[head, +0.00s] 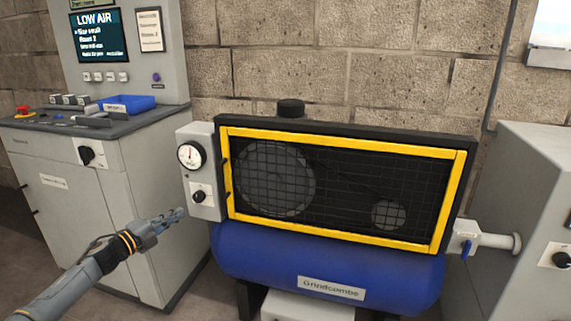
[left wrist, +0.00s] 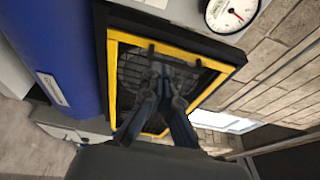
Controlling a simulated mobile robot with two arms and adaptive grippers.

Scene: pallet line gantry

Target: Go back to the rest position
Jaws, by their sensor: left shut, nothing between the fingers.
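My left gripper (head: 176,215) is shut and empty in the head view. It is in front of the grey cabinet's side, left of the compressor and below its gauge box. It also shows in the left wrist view (left wrist: 158,72), with the yellow-framed mesh guard (left wrist: 178,48) behind it. My right gripper is in neither view.
The compressor has a blue tank (head: 325,262), a yellow-framed guard (head: 340,135), a gauge box (head: 203,170) and a blue-handled valve (head: 466,245). A control cabinet (head: 60,190) with a blue tray (head: 126,104) stands left. A grey cabinet (head: 525,200) stands right.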

